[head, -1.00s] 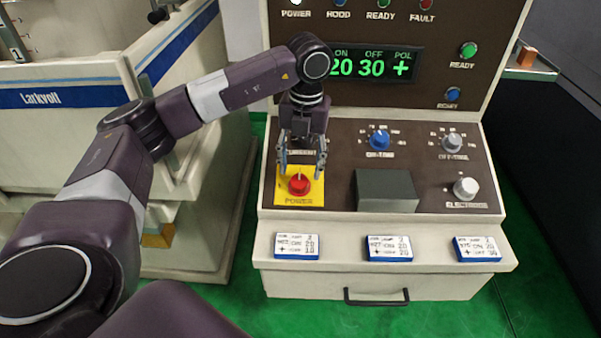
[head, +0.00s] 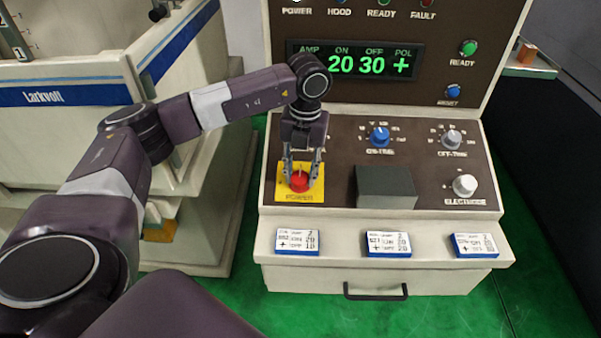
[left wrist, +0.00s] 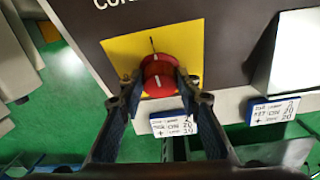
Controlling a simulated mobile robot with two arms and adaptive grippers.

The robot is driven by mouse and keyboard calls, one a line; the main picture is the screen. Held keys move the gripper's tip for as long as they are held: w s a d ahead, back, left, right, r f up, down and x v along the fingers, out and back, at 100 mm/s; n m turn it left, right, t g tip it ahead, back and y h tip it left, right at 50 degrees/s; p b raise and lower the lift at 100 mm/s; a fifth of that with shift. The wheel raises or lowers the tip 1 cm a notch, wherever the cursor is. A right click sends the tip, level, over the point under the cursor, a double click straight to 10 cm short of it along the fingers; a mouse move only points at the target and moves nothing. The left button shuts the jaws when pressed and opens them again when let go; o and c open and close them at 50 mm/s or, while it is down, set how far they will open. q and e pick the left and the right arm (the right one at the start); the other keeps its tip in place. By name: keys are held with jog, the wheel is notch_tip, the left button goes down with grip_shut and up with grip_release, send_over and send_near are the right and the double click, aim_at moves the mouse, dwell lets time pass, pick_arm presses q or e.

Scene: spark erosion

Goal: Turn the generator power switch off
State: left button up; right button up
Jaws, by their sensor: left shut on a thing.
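The generator power switch (head: 300,182) is a red rotary knob on a yellow plate (head: 284,194) marked POWER, at the lower left of the brown control panel. It also shows in the left wrist view (left wrist: 158,76), with a white mark on the knob and a dark line on the plate above it. My left gripper (head: 302,178) reaches down from above, shut on the knob with one finger on each side. In the left wrist view both fingertips (left wrist: 160,80) touch the knob's sides. My right gripper is not in view.
A dark grey block (head: 385,188) stands right of the switch. Several labelled cards lie on the front ledge, one card (head: 298,242) below the switch. The display (head: 355,62) reads 20 30 +.

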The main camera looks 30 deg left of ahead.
pick_arm(q)
jog(key=n+h+b, duration=0.1)
jog(key=n+b, duration=0.2)
jog(key=shift+a+f+t, duration=0.15)
jog(key=shift+t, duration=0.15)
jog(key=n+b, duration=0.2)
jog(key=n+t+h+b, duration=0.1)
jog(key=n+b, duration=0.1)
jog(key=n, duration=0.1)
jog(key=shift+s+a, duration=0.15)
jog(key=shift+s, duration=0.05)
jog(key=n+t+b, duration=0.1)
jog(key=n+b, duration=0.3)
jog(key=shift+s+f+n+t, duration=0.1)
jog(key=shift+s+n+t, duration=0.05)
jog(key=shift+n+t, duration=0.25)
jog(key=shift+s+r+n+t+b, duration=0.1)
jog(key=shift+n+t+b, duration=0.35)
jog(key=shift+n+b, duration=0.55)
jog(key=shift+s+r+n+t+b, duration=0.1)
jog(key=shift+n+t+b, duration=0.35)
jog(key=shift+n+b, duration=0.55)
jog(key=shift+n, duration=0.3)
jog(key=o, duration=1.2)
jog(key=shift+c, duration=0.2)
